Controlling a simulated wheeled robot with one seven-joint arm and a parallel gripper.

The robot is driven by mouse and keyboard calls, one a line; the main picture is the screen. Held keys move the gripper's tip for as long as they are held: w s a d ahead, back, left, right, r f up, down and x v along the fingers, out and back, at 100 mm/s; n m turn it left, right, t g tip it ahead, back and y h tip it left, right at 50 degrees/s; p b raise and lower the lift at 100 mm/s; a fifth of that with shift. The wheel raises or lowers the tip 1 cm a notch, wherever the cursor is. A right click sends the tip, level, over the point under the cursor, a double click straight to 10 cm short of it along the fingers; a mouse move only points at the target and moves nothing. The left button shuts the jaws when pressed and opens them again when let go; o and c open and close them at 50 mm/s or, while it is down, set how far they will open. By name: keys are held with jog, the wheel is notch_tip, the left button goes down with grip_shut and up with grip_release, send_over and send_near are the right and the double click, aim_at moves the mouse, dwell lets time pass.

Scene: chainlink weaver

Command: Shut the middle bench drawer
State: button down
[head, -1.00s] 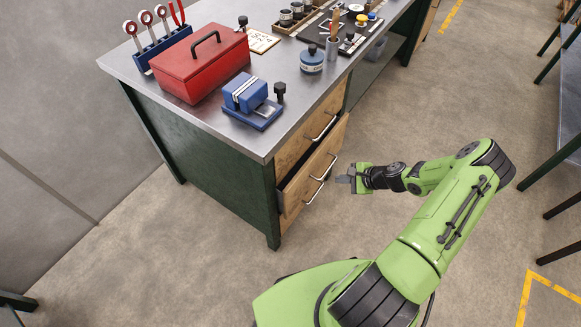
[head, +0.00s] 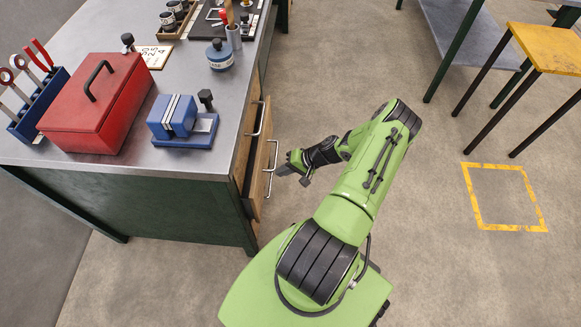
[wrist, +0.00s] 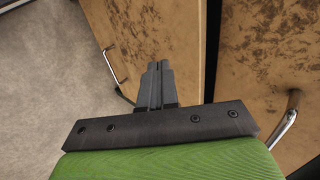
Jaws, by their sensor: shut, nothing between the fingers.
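The middle bench drawer (head: 263,160) is pulled part way out of the bench's right side. Its wooden front stands proud of the upper drawer (head: 249,125), with a silver bar handle. My gripper (head: 281,171) is shut and empty, just right of the drawer front near the handles. I cannot tell whether it touches the drawer. In the wrist view the shut fingers (wrist: 158,68) point at a wooden front (wrist: 150,30) with a bar handle at its left. A dark gap separates it from another wooden front (wrist: 268,70) with a handle at lower right.
The steel bench top (head: 110,25) holds a red toolbox (head: 97,108), a blue vise (head: 180,120), a tool rack (head: 38,108) and a blue jar (head: 219,55). Open floor lies right of my arm, with a yellow floor square (head: 480,225). A yellow stool (head: 550,45) stands far right.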

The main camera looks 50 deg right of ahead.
aim_at(256, 169)
jog(key=w+a, duration=0.1)
jog(key=w+a+f, duration=0.1)
jog(key=w, duration=0.1)
jog(key=shift+w+a+f+b, duration=0.3)
jog(key=shift+a+b, duration=0.05)
jog(key=shift+a, duration=0.05)
jog(key=shift+w+a, duration=0.3)
jog(key=shift+w, duration=0.1)
jog(key=w+a, duration=0.2)
jog(key=w, duration=0.1)
jog(key=shift+w+a, duration=0.2)
jog(key=shift+a, duration=0.1)
jog(key=shift+w+a+r, duration=0.1)
jog(key=shift+a+r, duration=0.05)
